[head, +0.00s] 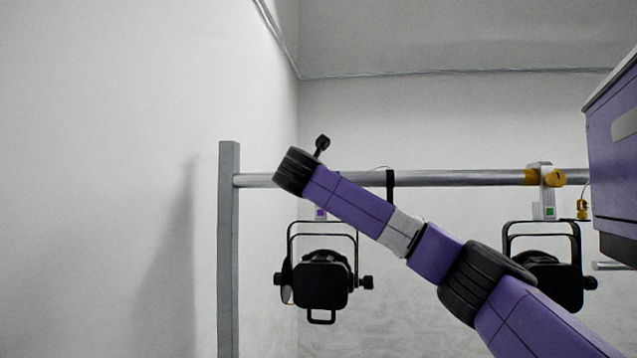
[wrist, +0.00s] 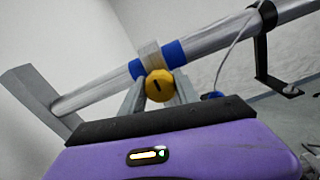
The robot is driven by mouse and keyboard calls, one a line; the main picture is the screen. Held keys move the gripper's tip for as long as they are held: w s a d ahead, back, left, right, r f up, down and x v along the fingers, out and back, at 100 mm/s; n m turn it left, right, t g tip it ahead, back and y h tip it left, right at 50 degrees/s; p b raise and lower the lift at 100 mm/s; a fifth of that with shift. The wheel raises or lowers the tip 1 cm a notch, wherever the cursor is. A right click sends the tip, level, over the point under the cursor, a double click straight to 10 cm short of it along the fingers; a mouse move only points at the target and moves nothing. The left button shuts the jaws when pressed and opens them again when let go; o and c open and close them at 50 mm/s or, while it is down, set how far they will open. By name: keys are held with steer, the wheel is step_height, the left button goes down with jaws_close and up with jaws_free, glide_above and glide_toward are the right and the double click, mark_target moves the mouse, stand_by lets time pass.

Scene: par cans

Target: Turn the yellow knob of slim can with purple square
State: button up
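The slim can with the purple square (head: 320,213) hangs at the left of the head view, with its black lamp body (head: 322,283) below the pipe. My arm hides its clamp there. In the wrist view the yellow knob (wrist: 159,86) with a dark slot sits on a pale clamp (wrist: 150,55), between blue bands on the pipe. My gripper (wrist: 160,84) has its two grey fingers apart, one on each side of the knob. I cannot tell whether they touch it. In the head view the fingers are hidden.
A grey pipe (head: 460,179) runs across from an upright post (head: 228,250). A second can (head: 548,280) with a green square and yellow knob hangs at right. A black bracket (wrist: 263,50) and pale cable are right of the knob. A wall is at left.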

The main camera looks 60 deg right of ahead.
jaws_close()
